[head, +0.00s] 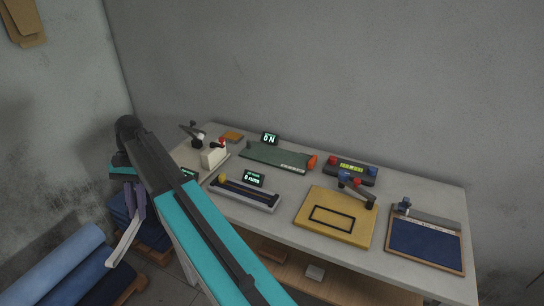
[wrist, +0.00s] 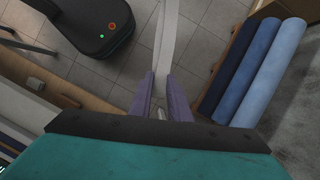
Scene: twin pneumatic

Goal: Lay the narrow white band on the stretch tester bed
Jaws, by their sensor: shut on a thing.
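My gripper (head: 135,205) hangs at the left, off the table's left end, and is shut on the narrow white band (head: 125,242). The band hangs down from the fingers as a pale strip. In the wrist view the purple fingers (wrist: 163,90) close on the band (wrist: 166,40), which runs up to the top edge of the picture above the floor. The stretch tester appears to be the long green bed (head: 270,154) with an orange-red end piece, beside a display (head: 270,138) reading 0 N, at the back of the table. No band shows on the bed.
The grey table (head: 285,205) also holds a grey rail device (head: 245,195), a yellow board (head: 335,217), a blue framed board (head: 425,243) and a cream block device (head: 213,155). Blue rolls (head: 65,265) lie on a pallet at lower left.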

